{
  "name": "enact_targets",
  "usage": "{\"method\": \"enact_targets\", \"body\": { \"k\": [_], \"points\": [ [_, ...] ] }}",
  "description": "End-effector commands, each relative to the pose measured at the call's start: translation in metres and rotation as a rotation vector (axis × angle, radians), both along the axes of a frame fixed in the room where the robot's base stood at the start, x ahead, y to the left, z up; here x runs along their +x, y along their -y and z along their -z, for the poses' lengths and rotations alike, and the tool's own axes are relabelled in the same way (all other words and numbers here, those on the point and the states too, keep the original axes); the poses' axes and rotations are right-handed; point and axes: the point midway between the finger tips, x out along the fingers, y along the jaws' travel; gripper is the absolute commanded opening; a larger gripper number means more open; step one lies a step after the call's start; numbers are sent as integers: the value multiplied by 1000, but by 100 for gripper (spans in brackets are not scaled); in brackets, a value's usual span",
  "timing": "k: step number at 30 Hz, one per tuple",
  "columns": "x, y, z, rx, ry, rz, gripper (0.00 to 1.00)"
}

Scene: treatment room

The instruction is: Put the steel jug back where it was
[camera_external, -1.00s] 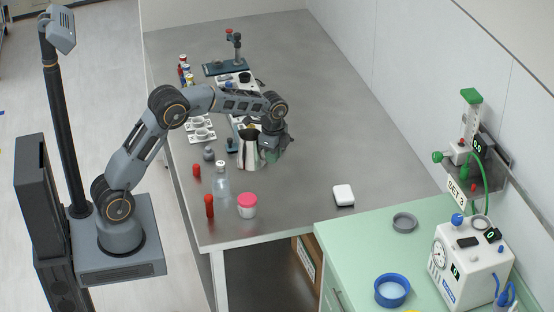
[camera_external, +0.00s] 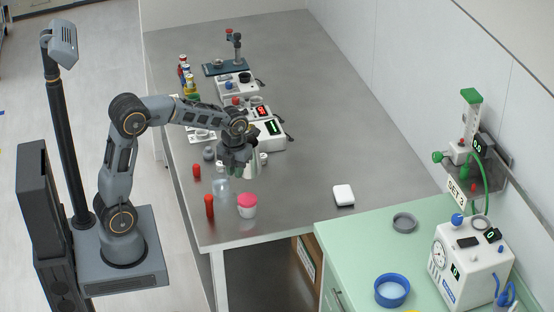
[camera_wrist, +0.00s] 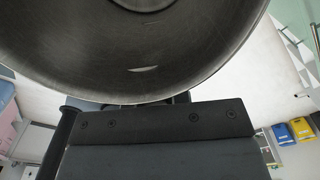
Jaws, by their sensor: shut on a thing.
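The steel jug (camera_external: 252,166) is on the left part of the grey steel table, mostly hidden behind my gripper in the external view. My gripper (camera_external: 238,158) is shut on it. In the wrist view the jug's curved, scuffed metal surface (camera_wrist: 150,55) fills the top, close above the dark gripper body (camera_wrist: 160,125). The fingertips are hidden there. I cannot tell whether the jug touches the table.
A clear bottle (camera_external: 221,186), a pink-lidded jar (camera_external: 247,206) and two red cylinders (camera_external: 209,206) stand close in front. White devices with displays (camera_external: 270,136) stand just behind. A white box (camera_external: 343,195) lies to the right.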

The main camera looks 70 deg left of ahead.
Motion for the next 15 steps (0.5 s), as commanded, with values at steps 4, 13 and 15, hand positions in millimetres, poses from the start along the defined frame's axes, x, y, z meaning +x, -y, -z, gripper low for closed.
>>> {"method": "enact_targets", "body": {
  "k": [4,13,15],
  "points": [
    [13,-3,4,0,-1,41,0],
    [78,-18,33,0,-1,47,0],
    [93,-21,41,0,-1,47,0]
  ]
}}
